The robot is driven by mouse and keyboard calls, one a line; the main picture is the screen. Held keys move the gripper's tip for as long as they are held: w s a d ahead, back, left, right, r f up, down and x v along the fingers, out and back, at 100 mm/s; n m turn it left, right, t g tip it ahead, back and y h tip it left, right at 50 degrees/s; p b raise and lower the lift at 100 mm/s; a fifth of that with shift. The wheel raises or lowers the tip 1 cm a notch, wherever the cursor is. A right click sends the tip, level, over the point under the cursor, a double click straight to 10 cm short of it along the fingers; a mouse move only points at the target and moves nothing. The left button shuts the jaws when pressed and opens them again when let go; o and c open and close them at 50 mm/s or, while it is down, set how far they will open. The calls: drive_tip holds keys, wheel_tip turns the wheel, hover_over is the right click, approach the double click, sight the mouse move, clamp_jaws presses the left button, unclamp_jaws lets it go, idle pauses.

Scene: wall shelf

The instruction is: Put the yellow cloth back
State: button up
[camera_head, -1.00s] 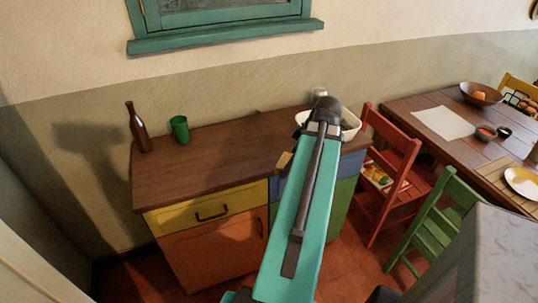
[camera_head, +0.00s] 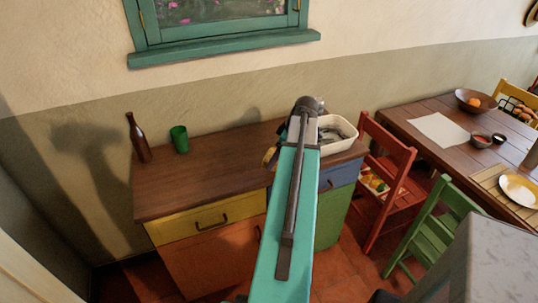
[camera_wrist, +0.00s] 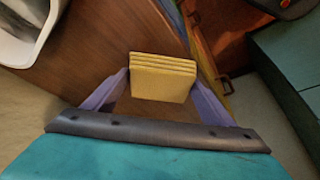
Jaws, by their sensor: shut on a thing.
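The yellow cloth (camera_wrist: 162,80) is a folded, layered square pad in the wrist view. My gripper (camera_wrist: 160,72) is shut on it, with a purple finger at each side. The cloth is over or beside the brown top of the cabinet (camera_head: 205,170); I cannot tell the height between them. In the head view my arm hides most of the gripper, and a small yellow patch shows at the left of my arm.
A white basin (camera_head: 342,124) with dark things in it stands at the cabinet's right end. A brown bottle (camera_head: 137,138) and a green cup (camera_head: 180,139) stand at the left. The top between cup and arm is clear. A red chair (camera_head: 385,165) stands at the right.

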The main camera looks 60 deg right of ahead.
sight(271, 148)
drive_tip(key=w+d, duration=0.1)
drive_tip(key=w+d+p, duration=0.1)
drive_tip(key=w, duration=0.1)
drive_tip(key=w+d, duration=0.1)
drive_tip(key=shift+w+d+f+p, duration=0.2)
drive_tip(key=shift+w+f+p, duration=0.05)
drive_tip(key=shift+w+p, duration=0.05)
drive_tip(key=shift+f, duration=0.15)
drive_tip(key=shift+f+p, duration=0.8)
drive_tip(key=shift+f, duration=0.8)
drive_tip(key=shift+f, duration=0.15)
drive_tip(key=o, duration=0.9)
drive_tip(key=shift+o, duration=0.2)
drive_tip(key=shift+r, duration=0.2)
